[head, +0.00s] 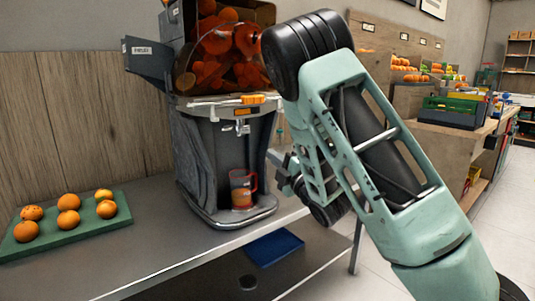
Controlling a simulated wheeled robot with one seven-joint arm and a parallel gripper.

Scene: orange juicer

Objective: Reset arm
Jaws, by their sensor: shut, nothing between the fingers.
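My arm, pale green with black joints, rises from the lower right and bends down at the elbow. My gripper (281,170) is at its end, just right of the juicer's lower opening. It is shut with nothing visible in it, and my own links partly cover it. The orange juicer (203,165) stands on the grey counter. A clear cup with a red handle (242,190) stands upright in its lower bay, with some orange juice at the bottom. My gripper appears apart from the cup.
A green tray (75,238) with several oranges lies on the counter at left. A blue tray (273,247) sits on the shelf below. A wooden stand with crates (450,117) is behind my arm at right. The counter between green tray and juicer is clear.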

